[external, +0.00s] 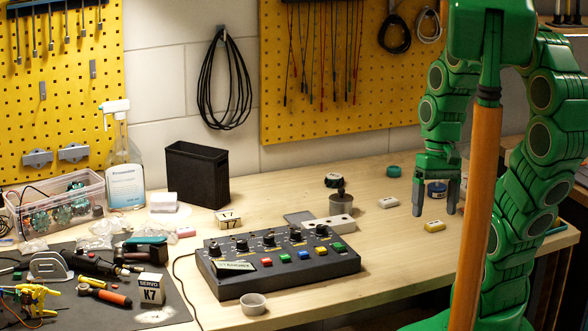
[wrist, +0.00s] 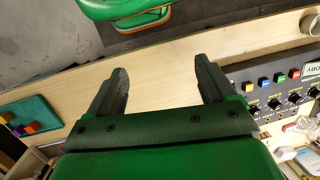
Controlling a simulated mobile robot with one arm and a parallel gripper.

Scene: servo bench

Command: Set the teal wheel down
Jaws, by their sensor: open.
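A small teal round piece (external: 394,171), which looks like the teal wheel, lies on the bench left of and behind my gripper (external: 436,208) in the external view. It is apart from the fingers. My gripper points down over the right part of the bench with its fingers spread. In the wrist view my gripper (wrist: 159,68) is open, with only bare wood showing between the fingers. I cannot make out the teal wheel in the wrist view. A blue round item (external: 437,189) shows between or behind the fingers in the external view; its depth is unclear.
A dark control box (external: 277,265) with knobs stands front centre. A teal tray (wrist: 52,112) with coloured cubes is at left in the wrist view. Bare bench lies between.

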